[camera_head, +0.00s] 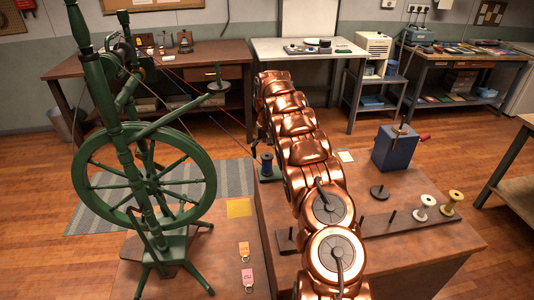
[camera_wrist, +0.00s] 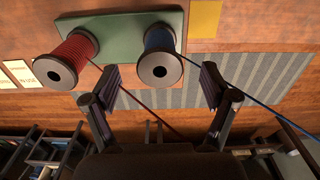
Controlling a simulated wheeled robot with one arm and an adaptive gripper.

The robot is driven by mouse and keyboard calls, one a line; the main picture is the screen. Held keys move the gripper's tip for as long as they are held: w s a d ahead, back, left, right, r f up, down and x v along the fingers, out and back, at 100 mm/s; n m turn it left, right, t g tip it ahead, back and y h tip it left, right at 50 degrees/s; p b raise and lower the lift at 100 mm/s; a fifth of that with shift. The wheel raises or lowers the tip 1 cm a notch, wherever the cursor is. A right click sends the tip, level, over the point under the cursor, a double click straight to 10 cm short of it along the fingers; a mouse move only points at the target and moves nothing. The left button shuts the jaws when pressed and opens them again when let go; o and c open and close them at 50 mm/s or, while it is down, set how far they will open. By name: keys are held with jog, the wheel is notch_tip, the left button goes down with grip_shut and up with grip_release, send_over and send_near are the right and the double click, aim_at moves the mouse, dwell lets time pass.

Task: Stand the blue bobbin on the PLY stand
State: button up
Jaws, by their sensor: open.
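The blue bobbin (camera_head: 267,165) stands at the table's far left edge, beside my arm. In the wrist view the blue bobbin (camera_wrist: 160,68) is on a green base (camera_wrist: 118,24), right of a red bobbin (camera_wrist: 58,63). My gripper (camera_wrist: 160,80) is open and empty. The blue bobbin's near end shows between the fingertips; I cannot tell how far apart they are in depth. I can read no PLY label; a dark round base with a short peg (camera_head: 380,192) is on the table.
A long peg rail (camera_head: 376,230) holds a white bobbin (camera_head: 424,207) and a yellow one (camera_head: 452,202). A blue box with a spindle (camera_head: 396,150) stands behind. The green spinning wheel (camera_head: 145,185) is at left. Red and blue threads cross toward the bobbins.

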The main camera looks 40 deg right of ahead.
notch_tip(320, 180, up, 7)
jog(key=shift+r, duration=0.15)
dwell(0.4)
dwell(0.5)
